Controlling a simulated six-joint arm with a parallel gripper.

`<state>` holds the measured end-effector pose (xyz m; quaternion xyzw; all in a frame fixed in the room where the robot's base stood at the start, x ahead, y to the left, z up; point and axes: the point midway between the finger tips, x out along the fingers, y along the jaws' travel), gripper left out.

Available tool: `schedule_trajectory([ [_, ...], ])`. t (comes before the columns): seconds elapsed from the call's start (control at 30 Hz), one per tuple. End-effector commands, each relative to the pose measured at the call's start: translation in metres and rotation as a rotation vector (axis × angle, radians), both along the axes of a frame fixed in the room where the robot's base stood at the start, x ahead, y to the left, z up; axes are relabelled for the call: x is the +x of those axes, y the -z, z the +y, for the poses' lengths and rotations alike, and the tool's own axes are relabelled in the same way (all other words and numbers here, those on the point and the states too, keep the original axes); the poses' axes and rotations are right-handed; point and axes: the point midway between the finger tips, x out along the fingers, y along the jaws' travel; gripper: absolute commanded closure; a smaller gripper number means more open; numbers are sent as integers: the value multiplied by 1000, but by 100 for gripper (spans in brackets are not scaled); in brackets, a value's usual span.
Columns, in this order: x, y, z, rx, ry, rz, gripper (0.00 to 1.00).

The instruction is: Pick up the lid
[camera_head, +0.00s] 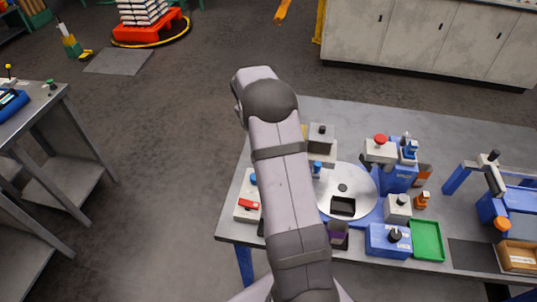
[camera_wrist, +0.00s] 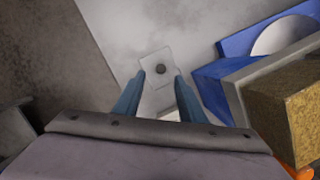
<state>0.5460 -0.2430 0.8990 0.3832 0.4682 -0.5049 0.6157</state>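A pale, flat, square plate with a dark round knob, which looks like the lid (camera_wrist: 156,69), lies on the grey tabletop in the wrist view. My gripper (camera_wrist: 159,80) is open, with its two blue fingers apart. In that view the knob lies between the fingertips; the fingers do not appear to touch it, and I cannot tell how far above it they are. In the head view my arm hides the gripper, and I cannot make out the lid there.
A tan block (camera_wrist: 287,113) in a grey surround and a blue part with a pale disc (camera_wrist: 283,35) stand right of the lid. The workbench (camera_head: 462,137) holds a round silver plate (camera_head: 362,184), a green tray (camera_head: 426,240) and several small devices. Bare tabletop lies left of the lid.

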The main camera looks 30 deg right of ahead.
Motion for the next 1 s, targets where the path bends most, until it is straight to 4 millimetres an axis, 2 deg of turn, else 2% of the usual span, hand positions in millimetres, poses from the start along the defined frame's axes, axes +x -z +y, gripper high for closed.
schedule_trajectory([
  [0.27,0,8,-3,1,1,1,63],
  [0.7,1,51,-17,1,2,1,63],
  [1.0,1,55,-17,0,2,-1,63],
])
